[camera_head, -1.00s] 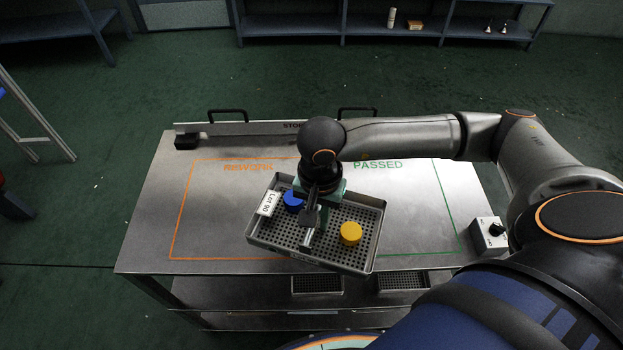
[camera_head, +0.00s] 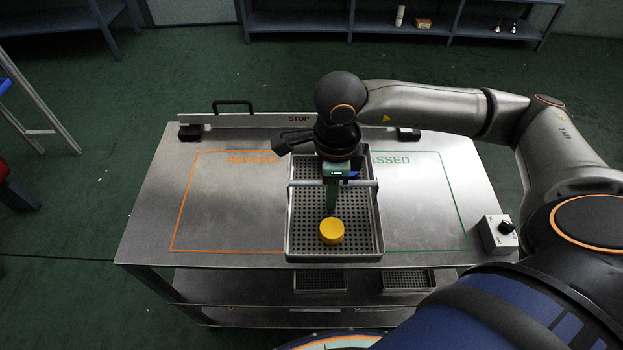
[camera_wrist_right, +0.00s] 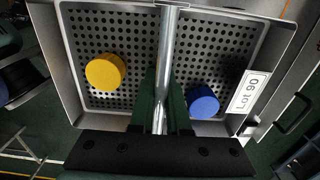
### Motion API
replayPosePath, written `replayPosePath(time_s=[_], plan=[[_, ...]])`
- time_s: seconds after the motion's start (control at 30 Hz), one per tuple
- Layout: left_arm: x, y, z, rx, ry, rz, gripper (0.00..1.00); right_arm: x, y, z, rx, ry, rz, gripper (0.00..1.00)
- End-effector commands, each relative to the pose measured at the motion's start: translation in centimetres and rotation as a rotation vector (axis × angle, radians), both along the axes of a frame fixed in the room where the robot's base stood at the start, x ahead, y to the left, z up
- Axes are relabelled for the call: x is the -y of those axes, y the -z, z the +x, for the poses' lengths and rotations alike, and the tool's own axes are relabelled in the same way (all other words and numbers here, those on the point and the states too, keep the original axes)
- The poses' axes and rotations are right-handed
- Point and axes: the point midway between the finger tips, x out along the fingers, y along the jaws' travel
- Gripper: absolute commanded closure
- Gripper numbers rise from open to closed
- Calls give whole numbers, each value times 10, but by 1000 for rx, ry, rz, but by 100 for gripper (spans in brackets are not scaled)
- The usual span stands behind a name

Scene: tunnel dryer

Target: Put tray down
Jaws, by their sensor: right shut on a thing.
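The tray (camera_head: 290,222) is a grey metal one with a perforated floor and a bar across it. My right gripper (camera_head: 333,188) is shut on that bar from above. The tray is over the middle of the table, between the orange and green outlines, its sides roughly in line with the table. I cannot tell whether it touches the tabletop. A yellow round piece (camera_head: 332,231) and a blue one (camera_wrist_right: 202,102) lie in it; the blue one is mostly hidden behind the gripper in the head view. A "Lot 90" label (camera_wrist_right: 249,92) shows in the right wrist view. My left gripper is not in view.
The metal table (camera_head: 225,215) has an orange outline (camera_head: 182,205) at left and a green "PASSED" outline (camera_head: 452,200) at right, both largely bare. A "STOP" bar (camera_head: 250,120) runs along the back. A switch box (camera_head: 494,236) sits at the right edge. Perforated trays (camera_head: 320,281) are on the shelf below.

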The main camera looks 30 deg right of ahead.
Motion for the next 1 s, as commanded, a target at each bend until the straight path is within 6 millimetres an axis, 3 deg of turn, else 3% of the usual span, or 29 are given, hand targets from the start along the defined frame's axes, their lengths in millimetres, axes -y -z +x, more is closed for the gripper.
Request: replayPosePath(time_s=[0.43, 0.6, 1.0], plan=[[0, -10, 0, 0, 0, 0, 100, 10, 36, 81, 1, 0, 0, 100], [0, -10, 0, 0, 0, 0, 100, 13, 65, 103, 1, -1, 1, 100], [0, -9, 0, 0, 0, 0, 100, 16, 93, 125, 1, -2, 0, 100]])
